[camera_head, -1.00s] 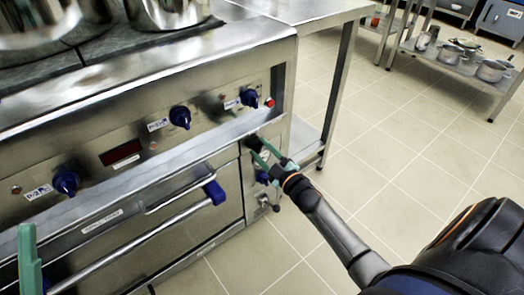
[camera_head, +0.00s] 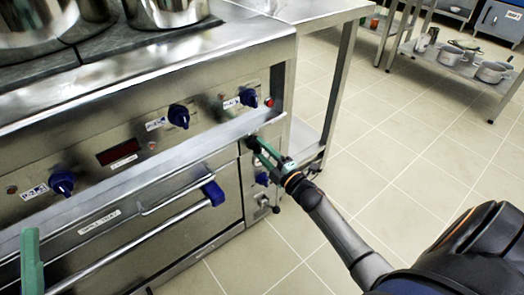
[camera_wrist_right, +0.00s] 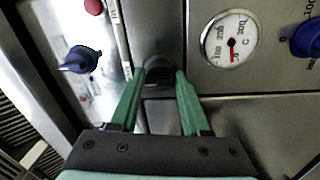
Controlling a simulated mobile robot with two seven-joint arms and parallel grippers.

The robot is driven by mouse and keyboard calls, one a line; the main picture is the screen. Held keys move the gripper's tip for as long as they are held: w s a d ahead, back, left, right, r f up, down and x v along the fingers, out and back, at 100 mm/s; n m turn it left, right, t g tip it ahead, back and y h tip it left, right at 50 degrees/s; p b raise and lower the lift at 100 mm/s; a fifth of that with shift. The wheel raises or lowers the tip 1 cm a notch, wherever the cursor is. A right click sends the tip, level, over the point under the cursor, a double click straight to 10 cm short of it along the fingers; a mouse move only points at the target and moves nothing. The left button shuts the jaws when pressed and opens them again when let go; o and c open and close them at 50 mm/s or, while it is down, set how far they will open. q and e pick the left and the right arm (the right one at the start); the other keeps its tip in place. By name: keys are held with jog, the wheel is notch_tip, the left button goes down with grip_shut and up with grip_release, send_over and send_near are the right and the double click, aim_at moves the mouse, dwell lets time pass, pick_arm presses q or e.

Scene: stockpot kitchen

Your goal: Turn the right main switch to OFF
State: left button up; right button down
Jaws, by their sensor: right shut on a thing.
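The right main switch, a dark knob (camera_wrist_right: 158,64), sits on the steel front of the range in the right wrist view. In the head view its dark top (camera_head: 250,141) shows just under the ledge at the range's right end. My right gripper (camera_head: 257,147) reaches it from the lower right. In the right wrist view the green fingertips (camera_wrist_right: 159,76) are on both sides of the knob, shut on it. Its markings and setting cannot be read. One green finger of my left gripper (camera_head: 31,262) shows at the lower left, away from the switch.
Blue knobs (camera_head: 179,116) line the panel above, with a red button (camera_head: 269,102) at its right end. A blue knob (camera_head: 262,179) is below the gripper. An oven handle (camera_head: 130,240) juts out to the left. A round gauge (camera_wrist_right: 230,38) is beside the switch.

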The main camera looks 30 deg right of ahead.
jog(key=shift+a+f, duration=0.1)
dwell(0.3)
jog(key=shift+c, duration=2)
grip_release()
jog(key=s+d+p, duration=0.1)
jog(key=s+p, duration=0.2)
jog(key=s, duration=0.9)
jog(key=shift+s+f, duration=0.25)
jog(key=shift+f, duration=0.1)
